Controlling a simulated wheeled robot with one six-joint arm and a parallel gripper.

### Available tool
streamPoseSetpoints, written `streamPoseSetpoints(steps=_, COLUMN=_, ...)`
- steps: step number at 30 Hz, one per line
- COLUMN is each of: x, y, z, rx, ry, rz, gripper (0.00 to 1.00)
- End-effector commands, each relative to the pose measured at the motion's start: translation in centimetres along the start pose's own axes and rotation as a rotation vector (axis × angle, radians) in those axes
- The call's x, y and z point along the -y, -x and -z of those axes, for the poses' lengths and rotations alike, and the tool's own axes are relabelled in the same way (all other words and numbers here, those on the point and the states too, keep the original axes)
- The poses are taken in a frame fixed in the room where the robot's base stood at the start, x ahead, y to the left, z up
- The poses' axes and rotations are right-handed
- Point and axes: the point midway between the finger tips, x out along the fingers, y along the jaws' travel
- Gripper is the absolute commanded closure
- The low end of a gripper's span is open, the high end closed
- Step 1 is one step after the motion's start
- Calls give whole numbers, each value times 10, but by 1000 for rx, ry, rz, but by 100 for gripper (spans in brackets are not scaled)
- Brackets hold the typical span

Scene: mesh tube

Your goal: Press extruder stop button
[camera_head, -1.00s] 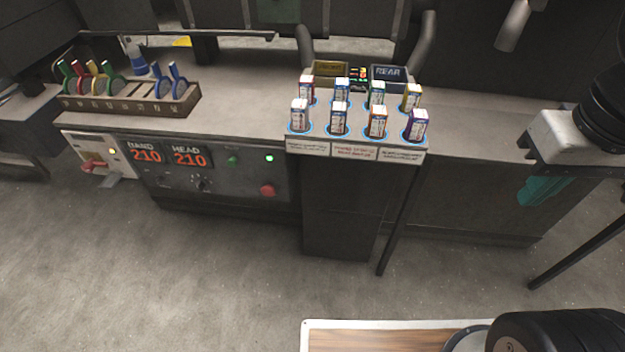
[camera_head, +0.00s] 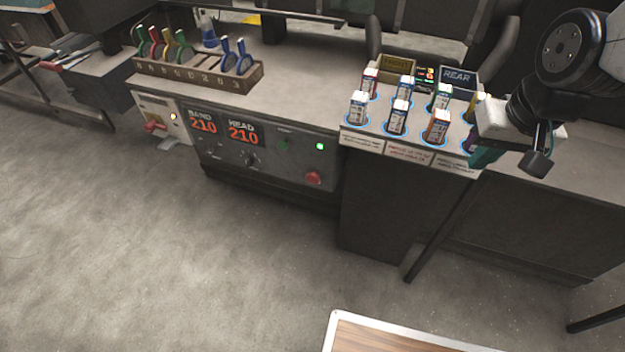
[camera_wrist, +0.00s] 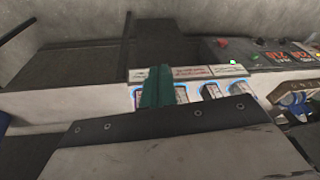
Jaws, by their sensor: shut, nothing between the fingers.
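The red button (camera_head: 313,177) sticks out from the front of the dark control panel (camera_head: 270,165), below a lit green lamp (camera_head: 320,146). It also shows small in the wrist view (camera_wrist: 222,42), near the top right. My gripper (camera_head: 483,158) is at the right of the labelled rack, apart from the button and well to its right. Its teal fingers are shut with nothing between them and show in the middle of the wrist view (camera_wrist: 156,88). In the head view the fingers are partly hidden by the white gripper body.
A rack (camera_head: 390,147) of small boxes in blue-ringed slots stands between my gripper and the panel. Two displays (camera_head: 243,132) read 210. A white switch box (camera_head: 160,118) and a tool holder (camera_head: 195,79) are farther left. The floor before the panel is clear.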

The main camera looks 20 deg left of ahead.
Motion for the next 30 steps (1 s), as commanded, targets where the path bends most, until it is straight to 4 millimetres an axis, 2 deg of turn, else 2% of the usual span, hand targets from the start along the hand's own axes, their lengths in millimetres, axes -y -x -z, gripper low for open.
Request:
streamPoseSetpoints(steps=1, x=16, y=-24, z=12, rx=3, ry=24, rz=12, gripper=100)
streamPoseSetpoints(steps=6, x=72, y=-98, z=44, rx=-37, ry=74, rz=49, gripper=100)
streamPoseSetpoints(steps=10, x=117, y=-161, z=53, rx=-68, ry=111, rz=71, gripper=100)
streamPoseSetpoints(steps=14, x=160, y=-227, z=47, rx=-101, ry=148, rz=86, gripper=100)
streamPoseSetpoints(steps=21, x=227, y=-348, z=8, rx=-207, ry=212, rz=110, gripper=100)
streamPoseSetpoints(steps=25, x=257, y=-396, z=3, rx=-389, ry=209, rz=154, gripper=100)
streamPoseSetpoints(steps=27, x=269, y=-408, z=7, rx=-504, ry=195, rz=186, gripper=100)
streamPoseSetpoints(steps=30, x=281, y=-416, z=12, rx=-638, ry=179, rz=226, gripper=100)
